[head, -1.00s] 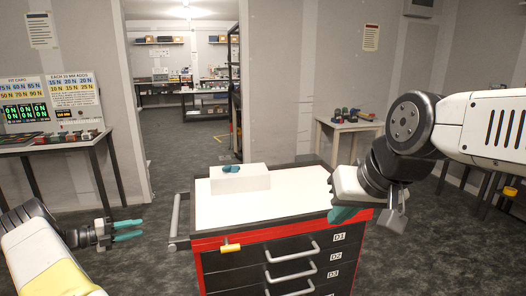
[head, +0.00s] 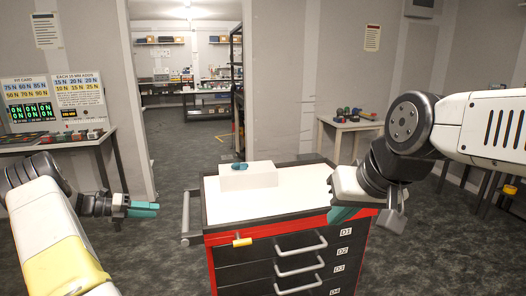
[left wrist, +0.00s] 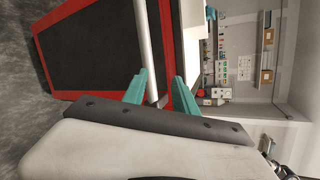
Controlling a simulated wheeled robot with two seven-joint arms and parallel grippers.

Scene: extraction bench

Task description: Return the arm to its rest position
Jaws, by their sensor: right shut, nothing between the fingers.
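My left gripper (head: 143,209) is at the lower left in the head view, left of the cart's side handle (head: 186,216) and apart from it. Its teal fingers (left wrist: 160,92) stand apart in the left wrist view, with nothing gripped. The side handle (left wrist: 148,50) shows beyond them, lined up with the gap. My right gripper (head: 345,214) hangs over the cart's right front edge in the head view, its teal fingers pointing down and shut with nothing held. My right arm hides part of the cart top there.
A red and black drawer cart (head: 208,255) stands in the middle. Its white top holds a white block (head: 248,180) with a small teal object (head: 240,166). A yellow piece (head: 242,241) sits on the front. Tables stand left (head: 60,145) and right (head: 350,124). Floor between left table and cart is clear.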

